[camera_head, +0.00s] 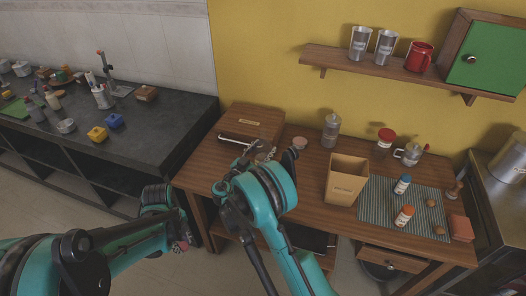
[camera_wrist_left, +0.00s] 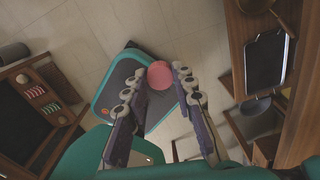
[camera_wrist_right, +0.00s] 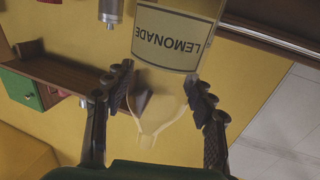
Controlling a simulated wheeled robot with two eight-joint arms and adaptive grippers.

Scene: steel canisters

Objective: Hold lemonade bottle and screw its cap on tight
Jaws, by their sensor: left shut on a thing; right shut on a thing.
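My left gripper (camera_wrist_left: 160,72) is shut on a round pink cap (camera_wrist_left: 160,76), held between its fingertips. In the head view this gripper (camera_head: 182,238) is low, left of the wooden table, with a bit of pink showing. My right gripper (camera_wrist_right: 160,90) is shut on the lemonade bottle (camera_wrist_right: 160,115), whose pale tapering part lies between its fingers. The bottle's LEMONADE label (camera_wrist_right: 172,40) appears upside down in the right wrist view. In the head view my own right arm hides most of that gripper and the bottle. The cap and bottle are apart.
The wooden table (camera_head: 312,186) carries a wooden box (camera_head: 252,121), an open tan container (camera_head: 346,180), a steel canister (camera_head: 330,130) and a striped mat (camera_head: 375,222) with small bottles. A dark counter (camera_head: 165,120) stands at left. A shelf (camera_head: 395,75) with cups hangs above the table.

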